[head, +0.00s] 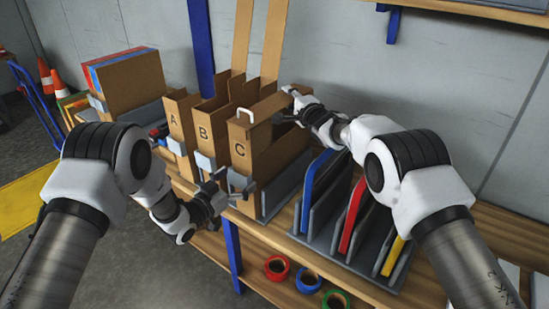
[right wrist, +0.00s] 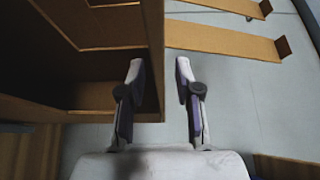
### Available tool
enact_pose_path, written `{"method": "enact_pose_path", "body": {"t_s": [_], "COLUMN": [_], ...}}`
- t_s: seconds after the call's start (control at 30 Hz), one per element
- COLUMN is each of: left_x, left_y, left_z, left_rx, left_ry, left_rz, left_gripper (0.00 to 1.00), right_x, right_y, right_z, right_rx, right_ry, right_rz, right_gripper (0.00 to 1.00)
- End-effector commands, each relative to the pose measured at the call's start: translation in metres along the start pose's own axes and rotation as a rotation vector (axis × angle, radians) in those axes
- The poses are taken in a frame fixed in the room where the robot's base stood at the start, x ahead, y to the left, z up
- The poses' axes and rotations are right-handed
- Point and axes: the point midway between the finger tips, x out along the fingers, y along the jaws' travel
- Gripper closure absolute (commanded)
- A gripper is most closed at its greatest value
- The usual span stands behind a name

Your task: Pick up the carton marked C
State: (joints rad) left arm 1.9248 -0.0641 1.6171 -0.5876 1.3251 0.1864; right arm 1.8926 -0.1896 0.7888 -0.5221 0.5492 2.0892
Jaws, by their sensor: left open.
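The carton marked C (head: 240,152) is a tall brown box on the wooden shelf, at the right end of a row with the carton marked A (head: 173,121) and the carton marked B (head: 203,133).
A grey rack (head: 325,230) with blue, red and yellow panels stands close right of carton C. A larger carton (head: 130,85) stands at the left. Tape rolls (head: 307,282) lie on the lower shelf. Traffic cones (head: 47,77) stand far left.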

Motion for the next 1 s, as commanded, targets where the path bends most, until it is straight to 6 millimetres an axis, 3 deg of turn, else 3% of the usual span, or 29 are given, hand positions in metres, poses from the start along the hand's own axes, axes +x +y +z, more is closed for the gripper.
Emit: {"method": "enact_pose_path", "body": {"t_s": [0.3,0.33,0.4,0.43,0.5,0.53,0.83,1.0], "left_x": [0.004,0.004,0.004,0.004,0.004,0.004,0.004,0.004], "left_y": [0.000,0.000,0.000,0.000,0.000,0.000,0.000,0.000], "left_z": [0.000,0.000,0.000,0.000,0.000,0.000,-0.002,-0.019], "left_rx": [-0.001,-0.001,-0.001,-0.001,-0.001,-0.001,0.000,0.001], "left_ry": [0.000,0.000,0.000,0.000,0.000,0.000,0.001,0.002], "left_rz": [0.000,0.000,0.000,0.000,0.000,0.000,0.001,0.001], "left_gripper": [0.00,0.04,0.28,0.39,0.64,0.70,0.70,0.70], "right_x": [0.003,0.003,0.003,0.003,0.003,0.003,0.003,0.003], "right_y": [-0.001,-0.001,-0.001,-0.001,-0.001,-0.001,-0.002,-0.018], "right_z": [0.000,0.000,0.000,0.000,0.000,0.001,0.002,0.002], "right_rx": [-0.001,-0.001,-0.001,-0.001,-0.001,-0.001,-0.002,-0.002], "right_ry": [0.000,0.000,0.000,0.000,0.000,0.000,-0.002,-0.002], "right_rz": [0.000,0.000,-0.001,-0.001,-0.001,0.000,-0.001,-0.001], "right_gripper": [0.67,0.70,0.95,1.00,1.00,1.00,1.00,1.00]}}
